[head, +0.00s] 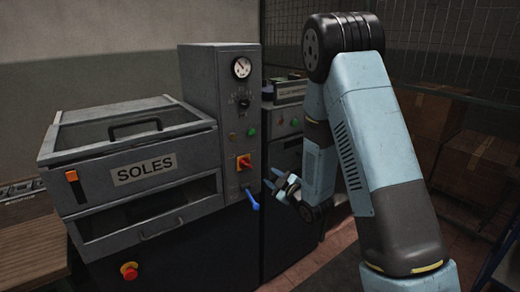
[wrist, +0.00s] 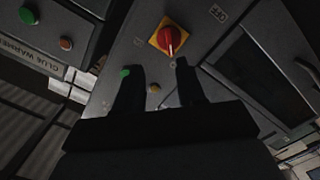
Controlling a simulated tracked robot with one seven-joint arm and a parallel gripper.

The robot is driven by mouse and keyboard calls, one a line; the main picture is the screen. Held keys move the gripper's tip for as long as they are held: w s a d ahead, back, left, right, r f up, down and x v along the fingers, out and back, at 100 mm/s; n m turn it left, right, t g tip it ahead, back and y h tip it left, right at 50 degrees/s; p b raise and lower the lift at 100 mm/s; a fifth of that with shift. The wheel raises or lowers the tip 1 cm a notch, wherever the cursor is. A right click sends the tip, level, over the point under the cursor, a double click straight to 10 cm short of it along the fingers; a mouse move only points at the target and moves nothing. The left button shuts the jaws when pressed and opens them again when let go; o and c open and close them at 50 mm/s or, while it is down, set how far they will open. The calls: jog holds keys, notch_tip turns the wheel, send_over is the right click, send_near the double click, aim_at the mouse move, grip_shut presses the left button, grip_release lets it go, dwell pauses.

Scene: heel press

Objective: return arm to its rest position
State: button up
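My arm (head: 375,140) is bent, its elbow high at the top right and its forearm hanging down. My gripper (head: 272,180) is in front of the press control column (head: 218,110), just right of the red rotary switch (head: 244,162) and the blue lever (head: 252,201). In the wrist view the two dark fingers of my gripper (wrist: 158,78) stand apart with nothing seen between them. Beyond them is the red switch (wrist: 170,40) on its yellow plate. The fingers look clear of it, but the exact gap cannot be told.
The grey press with its SOLES drawer (head: 143,170) fills the left, with a red stop button (head: 129,270) below. Cardboard boxes (head: 475,165) sit on shelving at right.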

jog(key=s+d+r+m+g+h, duration=0.2)
jog(key=s+d+r+m+h, duration=0.2)
jog(key=d+r, duration=0.3)
jog(key=s+d+r+m+g+h, duration=0.1)
jog(key=s+d+r+m+h, duration=0.4)
jog(key=r, duration=0.4)
jog(key=s+d+r+m+g, duration=0.2)
jog(key=s+r+m+g, duration=0.1)
jog(key=s, duration=1)
jog(key=s+d+r+m+g, duration=0.2)
jog(key=s+r+m+g, duration=0.1)
jog(key=s, duration=1)
jog(key=shift+d+r, duration=0.15)
jog(key=shift+r, duration=0.35)
